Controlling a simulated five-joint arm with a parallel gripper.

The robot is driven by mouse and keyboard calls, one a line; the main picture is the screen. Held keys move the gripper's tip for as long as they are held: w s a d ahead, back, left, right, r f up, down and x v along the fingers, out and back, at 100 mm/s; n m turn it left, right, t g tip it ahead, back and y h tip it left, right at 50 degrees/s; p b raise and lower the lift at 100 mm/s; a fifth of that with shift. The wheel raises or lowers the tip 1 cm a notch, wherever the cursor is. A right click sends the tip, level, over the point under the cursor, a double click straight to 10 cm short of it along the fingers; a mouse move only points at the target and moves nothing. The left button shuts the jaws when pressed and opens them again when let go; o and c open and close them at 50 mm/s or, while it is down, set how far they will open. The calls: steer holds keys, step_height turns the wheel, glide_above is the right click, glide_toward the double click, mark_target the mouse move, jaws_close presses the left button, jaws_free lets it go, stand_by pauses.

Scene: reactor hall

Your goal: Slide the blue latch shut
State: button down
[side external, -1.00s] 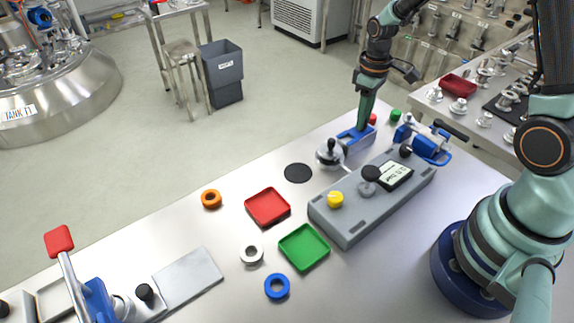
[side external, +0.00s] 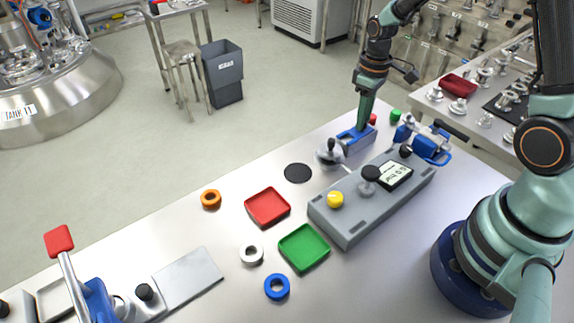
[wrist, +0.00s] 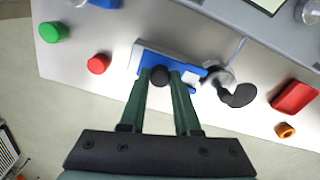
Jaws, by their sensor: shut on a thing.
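The blue latch (side external: 351,137) lies on the bench near its far edge, in the side external view. In the wrist view the latch (wrist: 187,70) is a blue bar on a grey base with a dark round knob (wrist: 159,76). My gripper (wrist: 161,80) is shut on the knob, its two green fingers on either side of it. In the side external view my gripper (side external: 361,126) reaches down onto the latch, and its fingertips hide part of it. I cannot tell how far the bar is slid.
A black-knobbed metal device (side external: 331,152) stands close beside the latch. Red (side external: 372,119) and green (side external: 396,114) cylinders stand on its other side. A grey console (side external: 350,224) lies nearer. Red (side external: 268,220) and green (side external: 290,262) trays and several rings lie toward the left.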

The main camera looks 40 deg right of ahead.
steer(key=a, duration=0.5)
steer(key=c, duration=0.6)
jaws_free()
steer(key=shift+r, duration=0.15)
step_height(320, 180, up, 12)
steer(key=shift+f, duration=0.1)
